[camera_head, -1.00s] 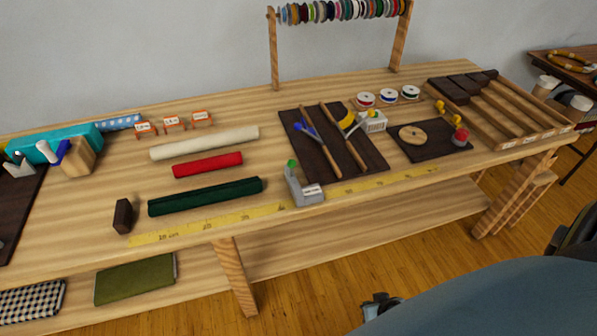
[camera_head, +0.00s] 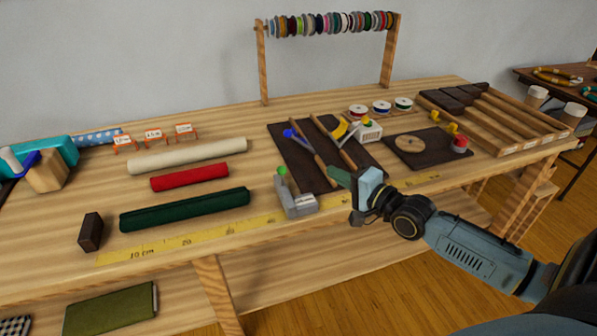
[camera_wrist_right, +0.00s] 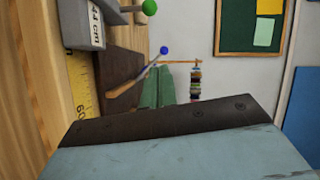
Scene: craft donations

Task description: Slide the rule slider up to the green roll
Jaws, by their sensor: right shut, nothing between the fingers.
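The rule slider (camera_head: 297,198) is a grey block with a label and a green knob, standing on the yellow rule (camera_head: 190,240) at the table's front edge. It also shows at the top left of the right wrist view (camera_wrist_right: 88,22), its label partly readable as "44 cm". The green roll (camera_head: 186,209) is dark green fabric lying left of the slider, behind the rule, with a gap between them. My right gripper (camera_head: 336,178) is shut and empty, just right of the slider and apart from it. Its green fingers (camera_wrist_right: 158,88) show in the right wrist view. My left gripper is not in view.
A dark brown block (camera_head: 91,232) lies left of the green roll. A red roll (camera_head: 190,177) and a cream roll (camera_head: 188,156) lie behind it. A dark mat (camera_head: 290,155) with tools lies behind the slider. The rule between slider and roll is clear.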

